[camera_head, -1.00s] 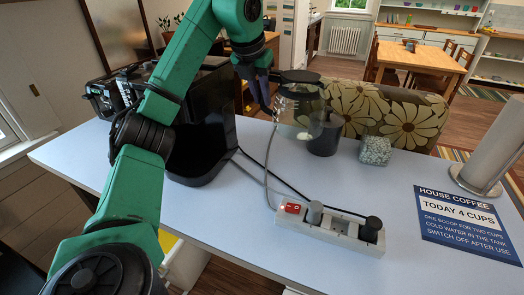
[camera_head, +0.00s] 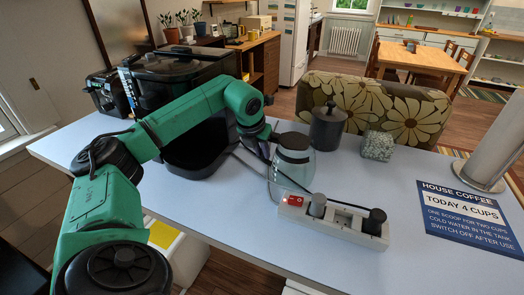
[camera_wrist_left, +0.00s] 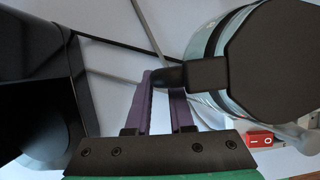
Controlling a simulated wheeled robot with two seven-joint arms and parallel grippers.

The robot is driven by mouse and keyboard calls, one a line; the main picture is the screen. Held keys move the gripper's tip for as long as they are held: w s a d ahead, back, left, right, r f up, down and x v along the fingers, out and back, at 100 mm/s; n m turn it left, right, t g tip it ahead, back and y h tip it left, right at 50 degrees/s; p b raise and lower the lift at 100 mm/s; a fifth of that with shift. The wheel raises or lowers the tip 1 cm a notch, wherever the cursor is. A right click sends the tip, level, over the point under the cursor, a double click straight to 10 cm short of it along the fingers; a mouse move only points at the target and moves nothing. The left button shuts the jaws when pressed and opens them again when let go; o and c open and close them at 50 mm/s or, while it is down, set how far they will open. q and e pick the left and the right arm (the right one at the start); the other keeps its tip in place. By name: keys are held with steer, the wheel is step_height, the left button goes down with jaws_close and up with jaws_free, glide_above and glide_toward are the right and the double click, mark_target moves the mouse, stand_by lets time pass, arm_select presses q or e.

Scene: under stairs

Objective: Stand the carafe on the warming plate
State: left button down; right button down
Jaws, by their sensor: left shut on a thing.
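The carafe (camera_head: 294,166), glass with a dark lid, is upright just behind the left end of the power strip. I cannot tell whether its bottom touches the table. In the left wrist view the carafe (camera_wrist_left: 285,60) is seen from above, at the right. My left gripper (camera_head: 268,150) is shut on its black handle; the purple fingers (camera_wrist_left: 168,98) close around the handle from both sides. The black coffee machine (camera_head: 185,68) stands to the left of the carafe. My left arm crosses in front of it, and the warming plate is hidden in the head view. My right gripper is not in view.
A white power strip (camera_head: 335,222) with a red switch lies in front of the carafe, and cables run behind it. A dark lidded canister (camera_head: 327,128) and a speckled block (camera_head: 377,146) stand behind. A blue coffee sign (camera_head: 470,220) lies at the right.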

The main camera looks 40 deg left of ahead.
arm_select(q)
steer(key=shift+w, duration=0.1)
steer(key=c, duration=1)
jaws_free()
steer(key=shift+o, duration=1.1)
